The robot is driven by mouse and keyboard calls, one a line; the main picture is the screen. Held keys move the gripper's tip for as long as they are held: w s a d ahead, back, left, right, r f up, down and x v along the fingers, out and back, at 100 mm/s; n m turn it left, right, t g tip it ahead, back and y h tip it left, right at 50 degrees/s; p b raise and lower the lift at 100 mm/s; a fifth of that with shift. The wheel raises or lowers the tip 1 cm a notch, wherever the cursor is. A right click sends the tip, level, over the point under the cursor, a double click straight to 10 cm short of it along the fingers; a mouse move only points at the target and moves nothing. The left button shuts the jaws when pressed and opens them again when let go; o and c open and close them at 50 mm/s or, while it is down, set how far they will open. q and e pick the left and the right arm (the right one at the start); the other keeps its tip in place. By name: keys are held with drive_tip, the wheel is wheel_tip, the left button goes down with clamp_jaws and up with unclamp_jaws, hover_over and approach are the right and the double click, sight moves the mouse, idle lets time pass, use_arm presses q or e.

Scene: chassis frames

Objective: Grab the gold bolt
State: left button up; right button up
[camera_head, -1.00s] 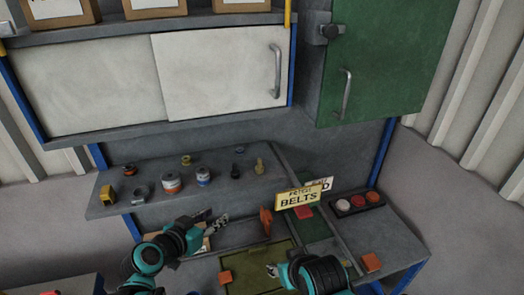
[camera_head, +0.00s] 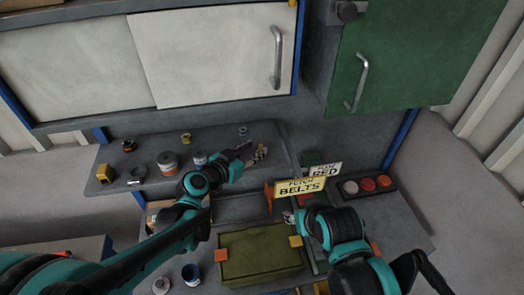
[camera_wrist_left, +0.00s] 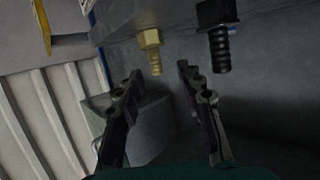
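The gold bolt (camera_wrist_left: 151,48) shows in the left wrist view, its threaded shank pointing toward the gap between my left fingertips. My left gripper (camera_wrist_left: 160,72) is open with nothing between its fingers, just short of the bolt. A black bolt (camera_wrist_left: 218,38) stands beside the gold one, to its right in that view. In the head view my left gripper (camera_head: 257,153) is at the right end of the grey shelf, and the gold bolt cannot be made out behind it. My right gripper (camera_head: 292,216) is mostly hidden by its own arm, below the belts sign.
The shelf (camera_head: 125,175) also carries cans, nuts and a yellow block. A yellow belts sign (camera_head: 300,186) and a white sign (camera_head: 327,170) stand right of my left gripper. A green box (camera_head: 255,260) and a tray of round buttons (camera_head: 367,185) are below.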

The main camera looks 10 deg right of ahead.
sight(261, 145)
use_arm(q)
drive_tip(key=shift+x, duration=2.05)
drive_tip(key=shift+s, duration=0.25)
clamp_jaws()
